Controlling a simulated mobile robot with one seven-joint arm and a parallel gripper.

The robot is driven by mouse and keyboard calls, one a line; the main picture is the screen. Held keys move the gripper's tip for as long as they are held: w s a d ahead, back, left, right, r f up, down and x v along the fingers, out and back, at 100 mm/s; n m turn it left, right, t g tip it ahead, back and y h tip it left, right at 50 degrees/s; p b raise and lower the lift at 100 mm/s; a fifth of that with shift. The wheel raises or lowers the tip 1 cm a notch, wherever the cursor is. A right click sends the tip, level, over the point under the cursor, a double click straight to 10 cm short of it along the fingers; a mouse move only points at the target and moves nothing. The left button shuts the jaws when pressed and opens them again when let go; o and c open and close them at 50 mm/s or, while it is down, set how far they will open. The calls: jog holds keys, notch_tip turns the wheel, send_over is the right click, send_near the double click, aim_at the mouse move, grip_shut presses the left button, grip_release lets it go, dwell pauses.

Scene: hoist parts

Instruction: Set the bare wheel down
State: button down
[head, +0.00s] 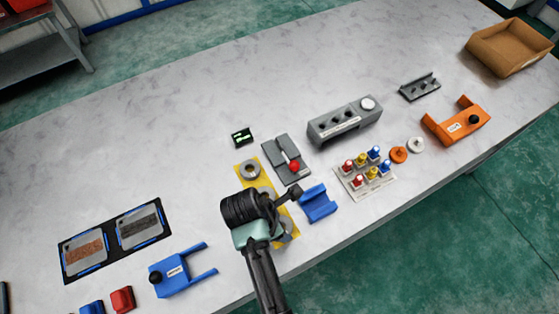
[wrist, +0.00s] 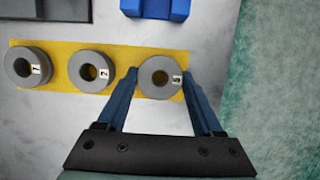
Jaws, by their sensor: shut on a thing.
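In the head view one wheel (head: 250,169) shows on the mat's far end. My arm hides the middle of the mat and the fingertips.
A blue cradle (head: 318,204) stands right of the mat, and a grey plate with a red knob (head: 294,166) lies beyond it. A blue fork-shaped part (head: 179,274) lies to the left. The table's near edge is close to the held wheel. Open tabletop lies at far left.

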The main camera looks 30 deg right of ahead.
jog(key=shift+f, duration=0.2)
jog(key=shift+f, duration=0.1)
jog(key=shift+c, duration=0.2)
grip_release()
